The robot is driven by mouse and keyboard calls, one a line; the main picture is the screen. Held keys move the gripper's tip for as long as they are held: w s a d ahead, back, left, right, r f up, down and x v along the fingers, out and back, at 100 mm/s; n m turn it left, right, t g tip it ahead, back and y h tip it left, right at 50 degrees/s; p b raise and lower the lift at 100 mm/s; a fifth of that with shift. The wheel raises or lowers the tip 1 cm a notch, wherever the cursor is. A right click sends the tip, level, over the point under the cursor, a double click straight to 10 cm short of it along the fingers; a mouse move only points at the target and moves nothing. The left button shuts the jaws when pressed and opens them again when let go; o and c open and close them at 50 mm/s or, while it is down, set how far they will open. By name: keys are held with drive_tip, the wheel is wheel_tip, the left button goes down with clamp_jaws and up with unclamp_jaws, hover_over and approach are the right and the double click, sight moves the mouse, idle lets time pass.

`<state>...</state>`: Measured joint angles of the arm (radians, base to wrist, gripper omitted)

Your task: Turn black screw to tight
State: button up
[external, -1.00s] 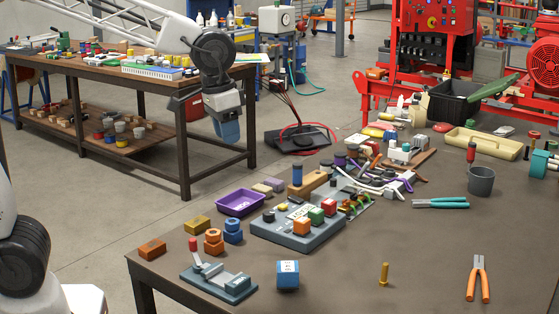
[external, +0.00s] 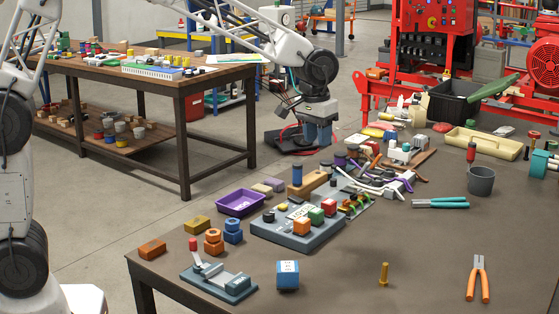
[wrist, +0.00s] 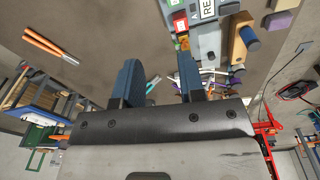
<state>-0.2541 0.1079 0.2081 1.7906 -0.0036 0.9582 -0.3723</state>
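My gripper (external: 318,133) hangs in the air beyond the far edge of the table, above and behind the grey control board (external: 310,240). Its two blue fingers are apart and empty in the wrist view (wrist: 158,78). The board carries a small black round piece (external: 268,216), a yellow one, and orange, green and red blocks. I cannot tell whether this black piece is the black screw. Small dark parts also sit on the terminal plate (external: 362,207) behind the board, too small to make out. In the wrist view the board (wrist: 207,40) shows only partly, at the top.
A wooden block with a blue cylinder (external: 297,173) stands behind the board. A purple tray (external: 240,203) is to its left, and cables (external: 375,188) lie behind it. Teal pliers (external: 440,203), a grey cup (external: 481,181) and orange pliers (external: 478,278) are at the right. The front middle is mostly clear.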

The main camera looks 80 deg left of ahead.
drive_tip(key=w+a+f+n, duration=0.2)
drive_tip(key=w+a+f, duration=0.5)
drive_tip(key=w, duration=0.1)
drive_tip(key=n, duration=0.2)
approach(354, 197)
drive_tip(key=shift+w+a+f+g, duration=0.4)
drive_tip(key=shift+w+a+f, duration=0.15)
drive_tip(key=shift+a, duration=0.15)
drive_tip(key=shift+f, duration=3.9)
drive_tip(key=c, duration=0.6)
